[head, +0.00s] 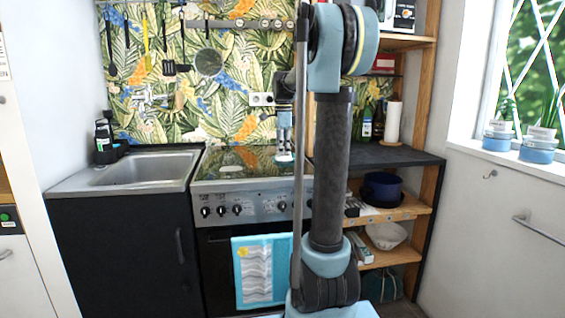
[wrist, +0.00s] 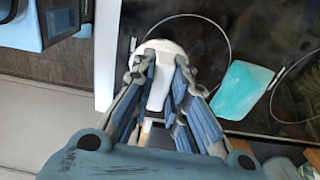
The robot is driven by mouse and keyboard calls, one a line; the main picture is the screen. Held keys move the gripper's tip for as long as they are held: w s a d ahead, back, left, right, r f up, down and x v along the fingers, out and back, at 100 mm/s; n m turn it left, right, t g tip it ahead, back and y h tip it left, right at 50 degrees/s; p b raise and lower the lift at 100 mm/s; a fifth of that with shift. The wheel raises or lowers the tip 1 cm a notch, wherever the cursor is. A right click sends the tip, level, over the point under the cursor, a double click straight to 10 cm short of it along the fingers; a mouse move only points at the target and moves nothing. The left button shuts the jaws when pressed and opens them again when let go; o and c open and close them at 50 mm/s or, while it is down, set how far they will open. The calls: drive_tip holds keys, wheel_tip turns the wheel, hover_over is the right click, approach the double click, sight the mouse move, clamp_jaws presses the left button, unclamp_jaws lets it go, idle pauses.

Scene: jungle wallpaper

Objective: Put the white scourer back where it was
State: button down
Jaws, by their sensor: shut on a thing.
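The white scourer (wrist: 162,82) is between the two fingers of my gripper (wrist: 164,66) in the wrist view. The fingers press on it from both sides, and its rounded end sticks out past the tips. In the head view my gripper (head: 284,145) points down above the right part of the black cooktop (head: 245,158), with a small pale piece at its tips. I cannot tell whether the scourer touches the surface below. The fingers hide part of it.
A flat teal piece (wrist: 245,90) lies on the cooktop, right of my gripper in the wrist view. The sink (head: 140,170) is left of the stove. A dark shelf top (head: 385,157) with bottles (head: 373,122) and a paper roll (head: 393,122) is to the right.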

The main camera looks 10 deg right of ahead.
sight(283, 159)
drive_tip(key=shift+f, duration=2)
drive_tip(key=c, duration=1.6)
unclamp_jaws()
wheel_tip(283, 159, up, 12)
drive_tip(key=shift+s+r, duration=0.1)
drive_tip(key=s+f+n, duration=0.6)
drive_tip(key=s+f, duration=0.4)
drive_tip(key=s, duration=0.1)
drive_tip(key=s+f+n+t, duration=0.1)
drive_tip(key=s+f+n, duration=0.5)
drive_tip(key=s+f, duration=0.4)
drive_tip(key=s+f+n+t, duration=0.1)
drive_tip(key=s+f+n, duration=0.5)
drive_tip(key=s+f, duration=0.5)
drive_tip(key=shift+s, duration=1.35)
